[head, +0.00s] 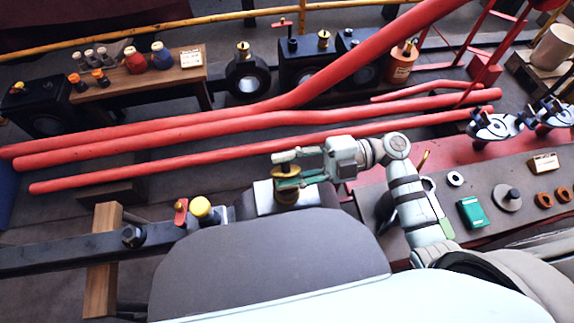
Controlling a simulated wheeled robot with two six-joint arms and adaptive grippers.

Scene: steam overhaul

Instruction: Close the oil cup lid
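The brass oil cup (289,196) stands on a bright metal block at the centre, just beyond my grey body cover. My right gripper (279,170) reaches in from the right, directly over the cup. Its two fingers point left and are a little apart, with brass showing between them. This brass looks like the cup's lid or top, but the fingers hide most of it. I cannot tell whether the fingers grip it, or whether the lid is open or shut. My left gripper is not in view.
Long red rods (150,138) run across behind the gripper. A yellow-capped fitting (203,208) and a red piece (181,212) stand on the dark bar to the left. A bench at right holds a green box (471,212) and rings. A wooden shelf (130,92) holds bottles.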

